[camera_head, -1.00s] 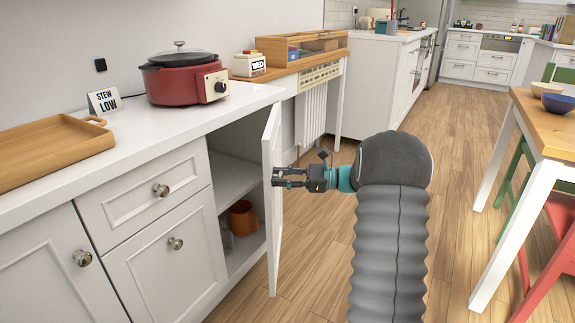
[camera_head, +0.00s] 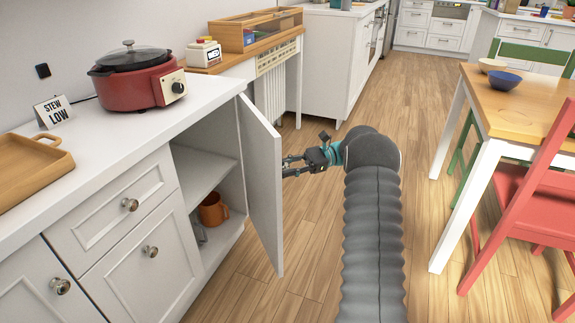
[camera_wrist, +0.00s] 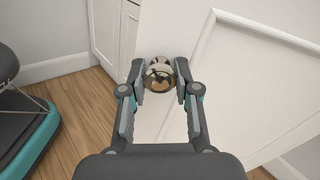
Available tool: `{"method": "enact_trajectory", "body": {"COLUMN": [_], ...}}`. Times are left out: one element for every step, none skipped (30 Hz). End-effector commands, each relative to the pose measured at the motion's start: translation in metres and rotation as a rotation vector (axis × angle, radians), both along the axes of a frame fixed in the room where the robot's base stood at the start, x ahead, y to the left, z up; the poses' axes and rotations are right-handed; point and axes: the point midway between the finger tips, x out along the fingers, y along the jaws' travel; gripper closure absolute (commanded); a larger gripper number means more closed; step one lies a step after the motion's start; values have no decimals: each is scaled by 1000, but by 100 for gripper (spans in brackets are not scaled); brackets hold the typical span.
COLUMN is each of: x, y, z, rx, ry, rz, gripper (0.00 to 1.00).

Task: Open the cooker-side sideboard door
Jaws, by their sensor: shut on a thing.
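The white cooker-side sideboard door (camera_head: 260,190) stands swung well open at the right end of the sideboard, below the red cooker (camera_head: 138,80). My gripper (camera_head: 290,167) is at the outer face of the door in the head view. In the wrist view my gripper (camera_wrist: 160,80) is shut on the door's round metal knob (camera_wrist: 159,74), one finger on each side. The knob is hidden in the head view. Inside the open compartment are a shelf (camera_head: 198,172) and an orange mug (camera_head: 212,209) on the bottom.
A table (camera_head: 525,105) with bowls and a red chair (camera_head: 520,205) stand to the right. A wooden bench unit (camera_head: 240,58) is behind the door. The wooden floor (camera_head: 300,245) between sideboard and table is clear apart from my arm.

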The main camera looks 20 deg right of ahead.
Motion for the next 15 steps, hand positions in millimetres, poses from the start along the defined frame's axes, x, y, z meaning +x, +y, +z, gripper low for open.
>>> {"method": "enact_trajectory", "body": {"x": [0, 0, 0, 0, 0, 0, 0, 0, 0, 0, 0, 0, 0, 0, 0], "y": [0, 0, 0, 0, 0, 0, 0, -1, -1, -1, -1, -1, -1, -1, -1], "z": [-1, -1, -1, -2, -2, -2, -2, -2, -2, -2, -2, -2, -2, -2, -1], "rx": [-2, -2, -3, -3, -3, -3, -3, -3, -3, -3, -3, -3, -3, -3, -2], "ry": [2, 2, 2, 2, 2, 2, 2, 2, 2, 2, 2, 2, 2, 2, 1], "rz": [2, 3, 1, 1, 1, 0, 0, 0, 0, -1, -1, -1, -1, -1, -1], "gripper": [100, 100, 100, 100, 100, 100, 100, 100, 100, 100, 67, 57, 49, 43, 43]}}
